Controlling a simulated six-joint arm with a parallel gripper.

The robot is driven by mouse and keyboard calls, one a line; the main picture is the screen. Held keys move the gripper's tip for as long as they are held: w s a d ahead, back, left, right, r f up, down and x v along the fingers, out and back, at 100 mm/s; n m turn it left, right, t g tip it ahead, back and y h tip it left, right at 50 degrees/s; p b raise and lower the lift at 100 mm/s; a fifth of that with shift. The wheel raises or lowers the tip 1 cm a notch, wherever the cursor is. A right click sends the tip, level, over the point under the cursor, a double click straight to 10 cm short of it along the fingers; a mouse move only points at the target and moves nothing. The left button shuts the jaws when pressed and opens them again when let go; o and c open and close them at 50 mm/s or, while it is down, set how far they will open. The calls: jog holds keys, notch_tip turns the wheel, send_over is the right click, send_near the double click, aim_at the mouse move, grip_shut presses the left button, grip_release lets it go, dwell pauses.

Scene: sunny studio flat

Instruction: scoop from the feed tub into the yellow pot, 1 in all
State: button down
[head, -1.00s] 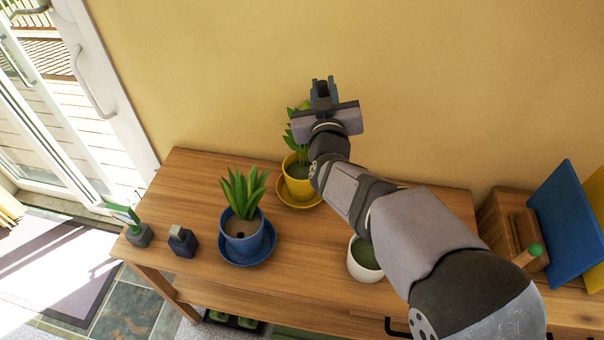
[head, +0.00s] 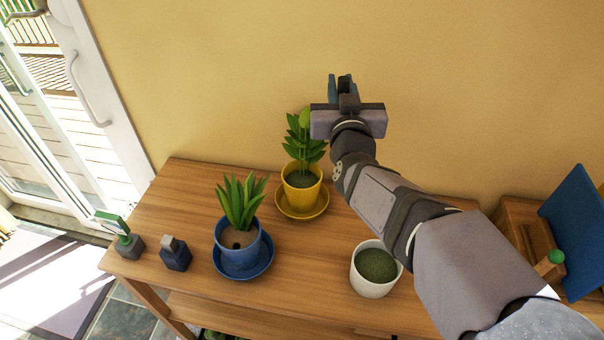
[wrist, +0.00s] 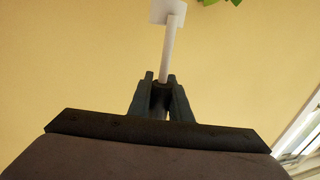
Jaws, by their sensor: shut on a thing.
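My gripper (head: 343,92) is raised above the back of the table, in front of the wall. The yellow pot (head: 302,198) holds a leafy plant and has a dark greenish surface inside. It stands below and left of my gripper. The white feed tub (head: 366,286), filled with green granules, stands at the front right, beside my forearm.
The yellow pot stands on a yellow saucer (head: 322,208). A blue pot (head: 238,254) with a plant stands on a blue saucer, front left. A wooden box and blue board (head: 577,235) are at right.

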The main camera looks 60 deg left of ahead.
jog(key=shift+w+d+r+b, duration=0.2)
jog(key=shift+w+d+r, duration=0.6)
jog(key=shift+r, duration=0.15)
jog(key=shift+w+d+r+b, duration=0.15)
jog(key=shift+w+d+r, duration=0.65)
jog(key=shift+r, duration=0.15)
